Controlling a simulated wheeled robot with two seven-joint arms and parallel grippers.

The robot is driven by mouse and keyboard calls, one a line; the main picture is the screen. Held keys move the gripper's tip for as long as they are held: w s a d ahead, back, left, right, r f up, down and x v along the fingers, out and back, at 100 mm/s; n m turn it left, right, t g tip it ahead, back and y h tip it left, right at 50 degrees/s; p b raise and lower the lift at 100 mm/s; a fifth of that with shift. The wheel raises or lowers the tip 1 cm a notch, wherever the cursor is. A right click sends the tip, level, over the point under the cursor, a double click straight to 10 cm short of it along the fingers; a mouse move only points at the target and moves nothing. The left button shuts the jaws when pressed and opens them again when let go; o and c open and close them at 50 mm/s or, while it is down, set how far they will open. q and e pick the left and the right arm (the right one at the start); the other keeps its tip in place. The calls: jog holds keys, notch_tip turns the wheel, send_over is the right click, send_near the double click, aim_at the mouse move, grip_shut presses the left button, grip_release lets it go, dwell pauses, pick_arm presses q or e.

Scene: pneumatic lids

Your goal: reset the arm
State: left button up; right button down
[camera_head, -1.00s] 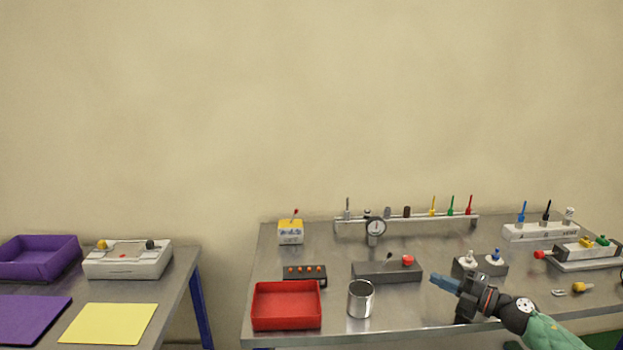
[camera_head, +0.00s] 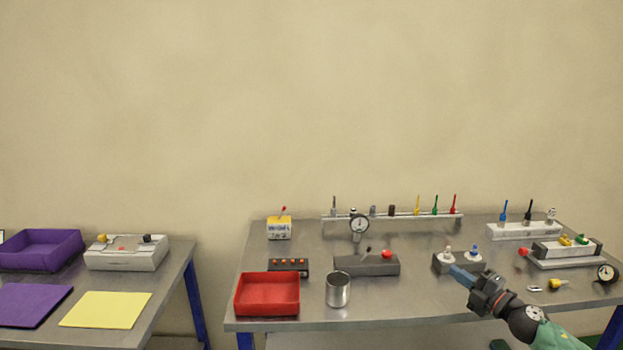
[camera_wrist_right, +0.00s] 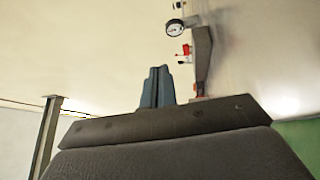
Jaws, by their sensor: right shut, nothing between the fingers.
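My right gripper (camera_head: 460,275) reaches in from the lower right in the head view. Its blue fingers are together and empty, in front of a grey block with white and blue knobs (camera_head: 440,263). In the right wrist view the closed blue fingers (camera_wrist_right: 157,87) show at the middle, past the dark gripper body. The right arm's green forearm runs out of the head view at the bottom right. My left gripper is not in view.
The steel table (camera_head: 420,302) holds a red tray (camera_head: 267,309), a metal cup (camera_head: 338,290), a grey box with a red button (camera_head: 350,265), a gauge (camera_head: 359,225) and a rail of several coloured tools (camera_head: 390,216). A left table carries a purple bin (camera_head: 38,262) and a white box (camera_head: 125,259).

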jog(key=w+d+r+m+t+h, duration=0.1)
jog(key=d+r+m+t+h, duration=0.25)
jog(key=d+m+h, duration=0.55)
jog(key=s+a+f+m+g+h, duration=0.3)
jog(key=s+a+f+m+g, duration=0.3)
jog(key=s+f, duration=0.45)
jog(key=s+a+f+m+g+h, duration=0.3)
jog(key=s+a+f+m+g, duration=0.3)
jog(key=s+a+f, duration=0.5)
jog(key=s+a+f+g+y, duration=0.2)
jog(key=s+a, duration=0.3)
jog(key=s, duration=0.4)
jog(key=s+a+f+g+y, duration=0.1)
jog(key=s+a+f+g, duration=0.1)
jog(key=s+a+f, duration=0.3)
jog(key=s+a+f+m+g+y, duration=0.1)
jog(key=s+a+f, duration=0.3)
jog(key=s, duration=0.9)
jog(key=shift+s+a+g+y, duration=0.15)
jog(key=shift+a+g+y, duration=0.35)
jog(key=shift+y, duration=0.3)
jog(key=shift+d, duration=0.1)
